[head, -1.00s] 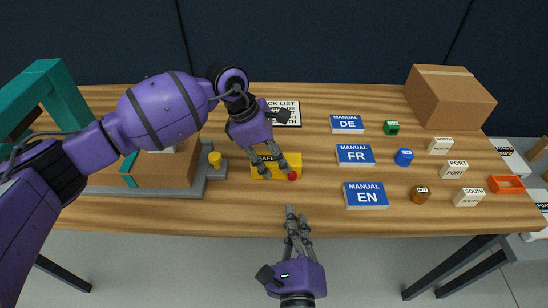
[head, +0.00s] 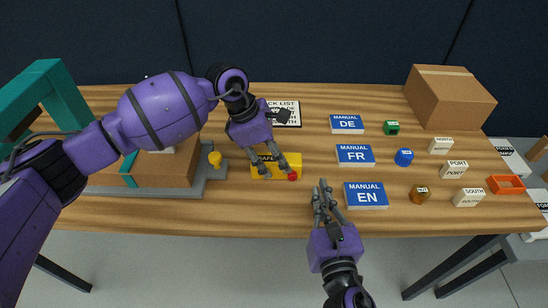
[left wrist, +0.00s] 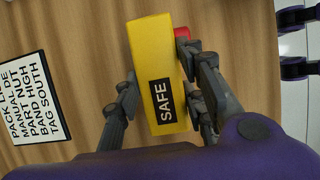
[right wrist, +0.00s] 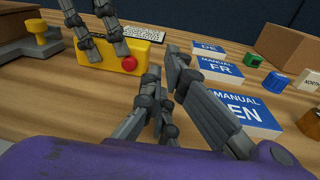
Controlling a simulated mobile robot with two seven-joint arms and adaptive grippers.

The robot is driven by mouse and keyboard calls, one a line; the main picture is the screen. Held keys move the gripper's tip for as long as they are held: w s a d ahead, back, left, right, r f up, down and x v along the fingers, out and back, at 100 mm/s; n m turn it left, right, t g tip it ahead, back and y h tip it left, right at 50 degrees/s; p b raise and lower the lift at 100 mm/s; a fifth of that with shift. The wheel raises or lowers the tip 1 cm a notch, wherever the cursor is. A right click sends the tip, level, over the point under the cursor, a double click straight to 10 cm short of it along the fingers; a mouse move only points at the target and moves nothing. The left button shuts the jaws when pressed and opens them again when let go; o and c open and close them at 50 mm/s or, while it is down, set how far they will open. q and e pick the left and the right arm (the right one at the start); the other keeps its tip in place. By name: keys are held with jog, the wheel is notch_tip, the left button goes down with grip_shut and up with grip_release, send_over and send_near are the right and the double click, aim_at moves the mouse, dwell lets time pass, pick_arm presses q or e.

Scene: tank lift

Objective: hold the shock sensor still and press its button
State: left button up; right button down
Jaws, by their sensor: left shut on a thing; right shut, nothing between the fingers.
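The shock sensor (head: 261,172) is a yellow box with a black SAFE label and a red button (head: 292,177) at its right end. My left gripper (head: 276,172) is shut on the sensor from above. In the left wrist view its fingers flank the yellow box (left wrist: 152,55), and the button (left wrist: 182,33) sticks out past one finger. My right gripper (head: 321,187) is shut and empty, at the front edge, right of and nearer than the button. In the right wrist view the button (right wrist: 129,63) shows left of its fingers.
Blue manuals DE (head: 347,124), FR (head: 355,155) and EN (head: 366,196) lie to the right; EN is close to my right gripper. A checklist (head: 290,112) lies behind the sensor. A yellow knob (head: 215,159) on a grey base (head: 206,181) stands left of it.

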aim_at(292, 176)
jog(key=m, duration=0.1)
jog(key=m+g+y, duration=0.1)
jog(key=m, duration=0.1)
jog(key=shift+w+r, duration=0.15)
jog(key=shift+w, duration=0.05)
jog(key=shift+s+a+m+g+y, duration=0.15)
jog(key=shift+m+g+y, duration=0.1)
jog(key=shift+m, duration=0.3)
jog(key=shift+w+a+m+g+y, duration=0.15)
jog(key=shift+m+g+y, duration=0.1)
jog(key=shift+m, duration=0.3)
jog(key=s+a+m+g+y, duration=0.1)
jog(key=s+a+m, duration=0.1)
jog(key=s+a+m+g+y, duration=0.1)
jog(key=a+m+g+y, duration=0.1)
jog(key=m, duration=0.1)
jog(key=s+a+m+g+y, duration=0.1)
jog(key=s+a+m, duration=0.1)
jog(key=shift+s+a+f+m+g+y, duration=0.1)
jog(key=shift+s+f+m+g+y, duration=0.1)
jog(key=shift+s+m+g+y, duration=0.15)
jog(key=shift+w+a+f+m, duration=0.1)
jog(key=shift+w+a+m, duration=0.1)
jog(key=shift+m, duration=0.45)
jog(key=shift+w+f, duration=0.1)
jog(key=shift+w, duration=3.9)
jog(key=shift+w, duration=0.1)
